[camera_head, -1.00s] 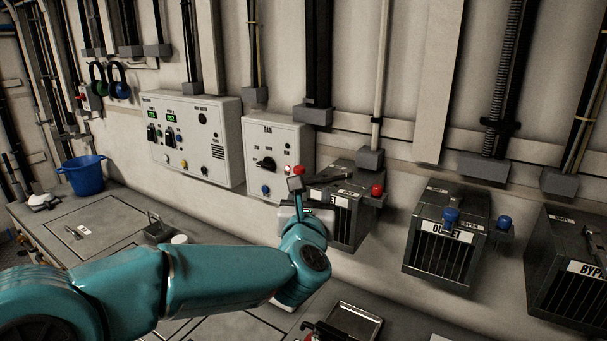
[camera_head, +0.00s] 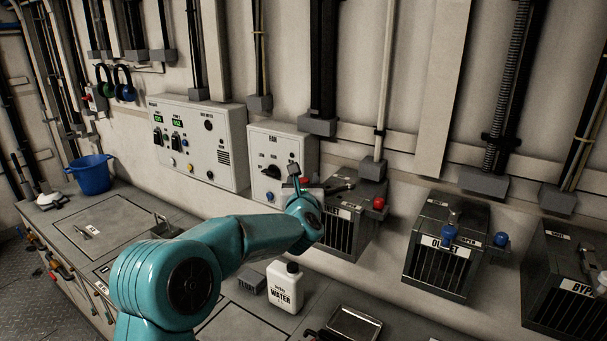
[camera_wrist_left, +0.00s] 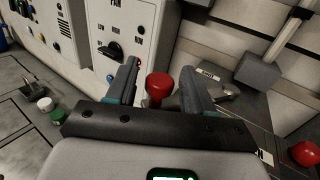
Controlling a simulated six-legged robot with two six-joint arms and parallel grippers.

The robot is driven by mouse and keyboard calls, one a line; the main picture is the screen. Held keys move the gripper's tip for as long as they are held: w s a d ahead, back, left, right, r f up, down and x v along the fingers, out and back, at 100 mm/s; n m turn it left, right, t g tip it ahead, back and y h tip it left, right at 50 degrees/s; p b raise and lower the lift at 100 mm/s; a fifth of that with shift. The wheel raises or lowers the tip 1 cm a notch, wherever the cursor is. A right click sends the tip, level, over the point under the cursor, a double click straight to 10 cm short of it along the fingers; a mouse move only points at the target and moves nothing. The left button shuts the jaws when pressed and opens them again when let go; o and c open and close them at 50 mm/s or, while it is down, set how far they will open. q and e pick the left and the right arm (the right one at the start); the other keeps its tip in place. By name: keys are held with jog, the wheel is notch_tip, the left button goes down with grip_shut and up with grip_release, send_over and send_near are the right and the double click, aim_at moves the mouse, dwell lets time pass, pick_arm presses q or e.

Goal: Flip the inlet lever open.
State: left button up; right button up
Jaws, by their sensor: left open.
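The inlet box (camera_head: 345,228) is a dark grilled box on the wall, left of the outlet box (camera_head: 440,262); my arm covers part of its label. My left gripper (camera_head: 295,180) is at the box's upper left side. In the left wrist view, my left gripper (camera_wrist_left: 160,74) is open, with the red lever knob (camera_wrist_left: 158,90) between its two fingers. Whether either finger touches the knob I cannot tell. The knob is hidden behind my gripper in the head view. A second red knob (camera_head: 378,202) sits at the box's right side. My right gripper is not in view.
A fan panel (camera_head: 283,150) is close behind my left gripper. A white water bottle (camera_head: 284,288) and a metal tray (camera_head: 354,323) are on the counter below. A blue bucket (camera_head: 90,175) stands at the far left. A bypass box (camera_head: 565,285) is at the right.

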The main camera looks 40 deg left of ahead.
pick_arm(q)
jog(key=shift+w+a, duration=0.1)
jog(key=shift+w, duration=0.1)
grip_shut()
